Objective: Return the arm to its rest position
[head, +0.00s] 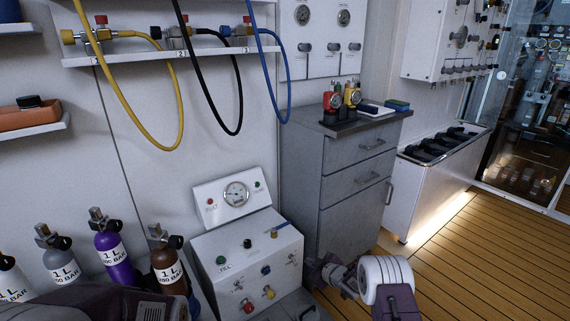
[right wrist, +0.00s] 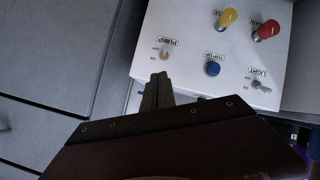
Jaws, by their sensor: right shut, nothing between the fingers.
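My right arm comes in at the lower right of the head view, with a white rounded joint. Its gripper (head: 328,273) is in front of the grey cabinet, to the right of the white fill panel (head: 217,250). In the right wrist view the two dark fingers (right wrist: 158,92) are together and empty. They show in front of the panel's edge, near the PUMP switch (right wrist: 164,54); I cannot tell the gap between them and the panel. My left gripper is not in view; a dark shape at the bottom left of the head view may be my left arm.
Small cylinders (head: 115,252) stand left of the panel. Yellow (head: 176,110), black and blue hoses hang from the shelf above. A white bench (head: 440,180) stands farther right. The wooden floor (head: 460,260) is clear.

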